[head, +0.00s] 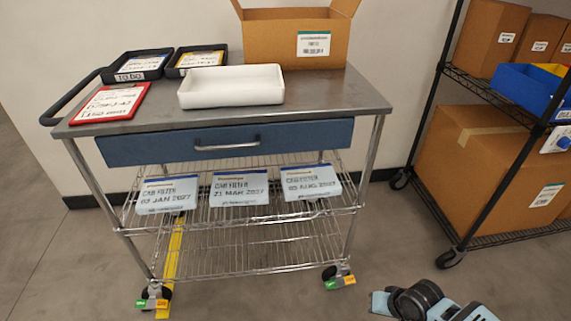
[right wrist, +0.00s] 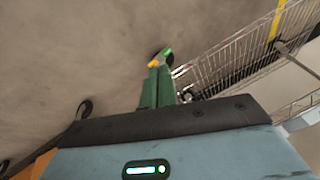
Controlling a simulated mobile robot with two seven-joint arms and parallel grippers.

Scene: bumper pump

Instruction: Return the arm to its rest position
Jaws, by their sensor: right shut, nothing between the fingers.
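My right gripper (right wrist: 158,72) shows in the right wrist view as two green fingers lying together, shut and empty. It points toward the floor and one caster (right wrist: 160,57) of the cart, with no object at the fingertips. In the head view my right arm (head: 428,300) comes in at the bottom right, in front of and right of the cart (head: 330,105). Its fingers are hidden there. My left arm and gripper are in neither view.
The cart carries a white tray (head: 231,95), black trays (head: 142,76), a red-framed card (head: 109,103) and an open cardboard box (head: 262,42). Labelled packs (head: 239,189) lie on its wire shelf. A black shelf rack (head: 480,215) stands at the right. Floor between them is clear.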

